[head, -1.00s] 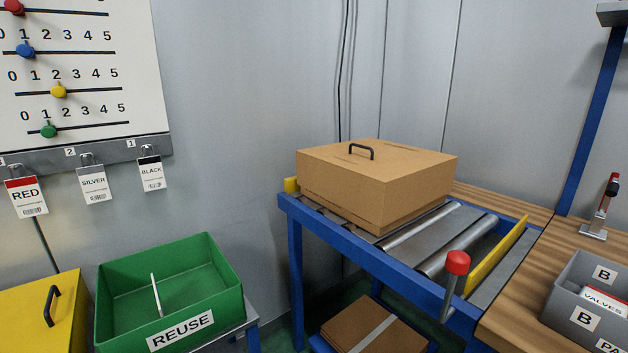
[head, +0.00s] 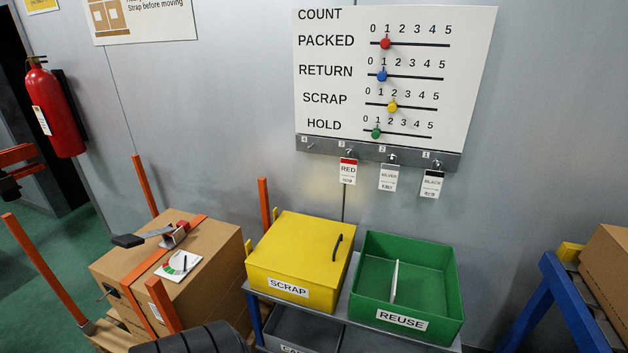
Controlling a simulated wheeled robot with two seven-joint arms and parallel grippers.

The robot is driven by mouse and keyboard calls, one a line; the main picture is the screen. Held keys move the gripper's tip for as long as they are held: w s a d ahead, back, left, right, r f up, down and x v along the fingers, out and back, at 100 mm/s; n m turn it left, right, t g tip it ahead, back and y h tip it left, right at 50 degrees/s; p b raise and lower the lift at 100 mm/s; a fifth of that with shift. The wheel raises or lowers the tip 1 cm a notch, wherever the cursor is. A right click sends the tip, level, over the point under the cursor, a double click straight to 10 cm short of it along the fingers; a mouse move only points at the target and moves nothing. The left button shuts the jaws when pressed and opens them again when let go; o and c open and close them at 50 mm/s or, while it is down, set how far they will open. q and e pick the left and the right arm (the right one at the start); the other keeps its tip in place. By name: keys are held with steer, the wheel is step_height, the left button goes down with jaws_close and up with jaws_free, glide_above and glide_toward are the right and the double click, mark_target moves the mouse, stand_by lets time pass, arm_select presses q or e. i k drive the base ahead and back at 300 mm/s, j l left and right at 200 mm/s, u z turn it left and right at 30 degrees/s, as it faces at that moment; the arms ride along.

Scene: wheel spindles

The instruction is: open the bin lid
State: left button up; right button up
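The yellow SCRAP bin (head: 291,287) stands on a grey stand in the lower middle of the head view. Its yellow lid (head: 297,246) lies flat and shut on top. A black bar handle (head: 337,244) is on the right side of the lid. The inside of the bin is hidden by the lid. Neither of my grippers can be made out in the head view.
An open green REUSE bin (head: 442,322) with a divider stands just right of the yellow bin. A strapped cardboard box (head: 215,252) among orange posts stands left. A blue roller-conveyor frame (head: 566,305) is at the right. A count board (head: 392,75) hangs behind.

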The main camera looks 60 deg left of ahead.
mark_target(304, 247)
steer(key=k+j+u, duration=0.15)
steer(key=u, duration=1.55)
